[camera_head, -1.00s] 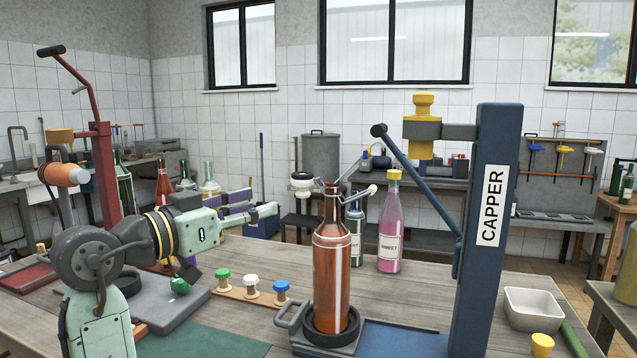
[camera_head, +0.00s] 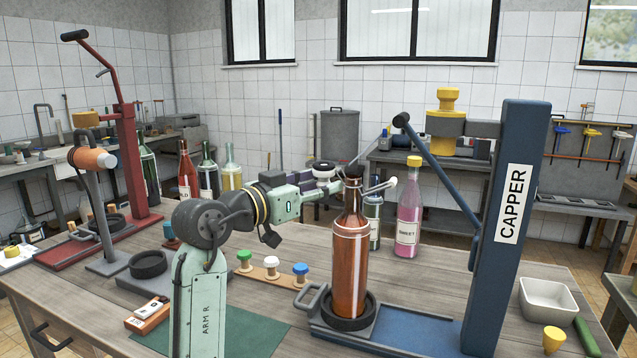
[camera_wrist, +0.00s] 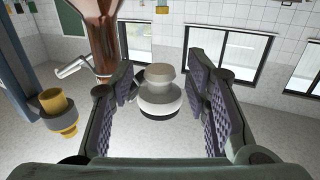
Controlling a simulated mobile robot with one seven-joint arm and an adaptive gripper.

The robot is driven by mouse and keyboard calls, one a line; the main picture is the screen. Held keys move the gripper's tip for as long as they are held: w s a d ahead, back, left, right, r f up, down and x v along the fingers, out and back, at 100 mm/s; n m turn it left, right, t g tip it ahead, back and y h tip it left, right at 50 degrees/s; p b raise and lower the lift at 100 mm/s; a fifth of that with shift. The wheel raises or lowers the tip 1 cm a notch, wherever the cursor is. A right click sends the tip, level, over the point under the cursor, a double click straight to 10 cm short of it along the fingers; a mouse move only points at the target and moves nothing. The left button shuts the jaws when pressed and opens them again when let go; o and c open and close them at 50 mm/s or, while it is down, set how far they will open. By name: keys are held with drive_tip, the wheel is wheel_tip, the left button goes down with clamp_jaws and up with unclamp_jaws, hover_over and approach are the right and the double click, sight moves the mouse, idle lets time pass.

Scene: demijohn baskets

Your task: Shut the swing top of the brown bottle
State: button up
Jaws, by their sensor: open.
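The brown bottle (camera_head: 349,262) stands upright in a dark ring on the blue capper base. Its dark mouth shows uncovered at the top. The white swing-top stopper (camera_head: 325,171) hangs off the neck to the left, beside the mouth. A wire lever with a white end (camera_head: 392,182) sticks out to the right. My gripper (camera_head: 322,184) reaches in from the left at neck height. In the wrist view my gripper (camera_wrist: 163,95) is open, with the stopper (camera_wrist: 160,92) between its purple pads and gaps on both sides. The bottle neck (camera_wrist: 97,35) is just beyond the left finger.
The blue capper column (camera_head: 515,220) and its yellow head (camera_head: 446,105) stand right of the bottle. A pink bottle (camera_head: 408,215) and a clear bottle (camera_head: 374,225) stand behind. Coloured stoppers on a wooden strip (camera_head: 257,272) lie left. A white bowl (camera_head: 547,305) stands right.

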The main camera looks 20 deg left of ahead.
drive_tip(key=shift+c, duration=0.4)
clamp_jaws()
